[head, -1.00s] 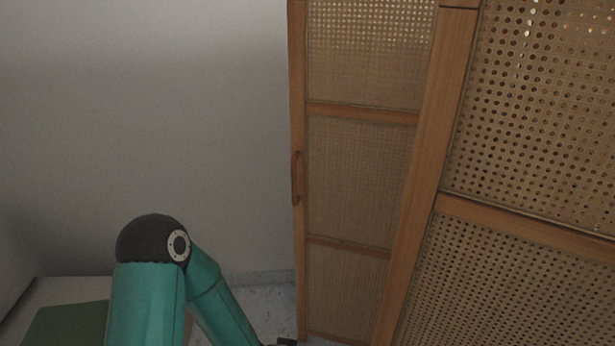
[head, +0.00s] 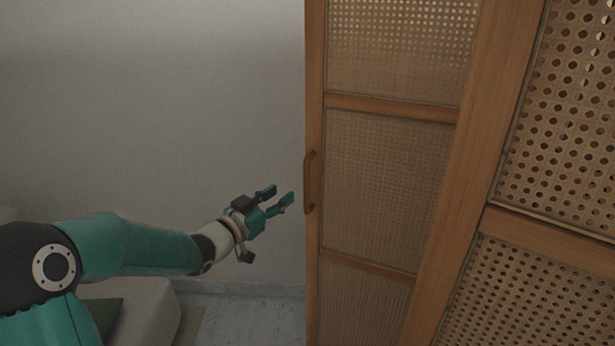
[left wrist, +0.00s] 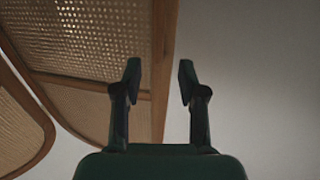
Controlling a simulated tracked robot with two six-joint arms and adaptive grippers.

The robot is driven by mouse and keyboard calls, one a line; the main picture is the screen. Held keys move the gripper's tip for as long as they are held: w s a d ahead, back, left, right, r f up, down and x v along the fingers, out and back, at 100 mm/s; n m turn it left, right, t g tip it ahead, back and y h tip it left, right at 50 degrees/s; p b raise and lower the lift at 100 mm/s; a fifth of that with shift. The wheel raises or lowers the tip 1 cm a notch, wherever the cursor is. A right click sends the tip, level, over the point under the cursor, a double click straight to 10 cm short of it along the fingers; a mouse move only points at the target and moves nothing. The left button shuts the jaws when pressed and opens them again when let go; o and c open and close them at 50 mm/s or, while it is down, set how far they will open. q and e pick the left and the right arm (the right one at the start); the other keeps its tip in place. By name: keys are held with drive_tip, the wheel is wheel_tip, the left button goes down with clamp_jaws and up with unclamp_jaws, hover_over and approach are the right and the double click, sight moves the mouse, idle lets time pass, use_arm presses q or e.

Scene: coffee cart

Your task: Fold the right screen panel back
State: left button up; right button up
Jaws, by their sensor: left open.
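The screen panel (head: 388,185) is a wooden frame with woven cane infill, standing at an angle in the middle of the head view. Its free edge bears a vertical wooden handle (head: 310,182). My left gripper (head: 281,196) is open and empty just left of the handle, apart from it, fingers pointing toward it. In the left wrist view the open fingers (left wrist: 159,80) show with the panel's wooden edge (left wrist: 165,62) behind and between them. The handle cannot be made out there. My right gripper is not in view.
A second cane panel (head: 568,110) joins at the right, close to me. A plain wall (head: 150,110) stands behind on the left. A low pale seat (head: 145,300) with a green cushion (head: 103,318) is at lower left. Marble floor (head: 255,318) is clear below the gripper.

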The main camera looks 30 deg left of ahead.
sight(305, 179)
use_arm(q)
drive_tip(key=w, duration=0.3)
drive_tip(key=w+p, duration=0.1)
drive_tip(key=w, duration=0.7)
drive_tip(key=shift+w+d, duration=0.15)
drive_tip(key=shift+d, duration=0.1)
clamp_jaws()
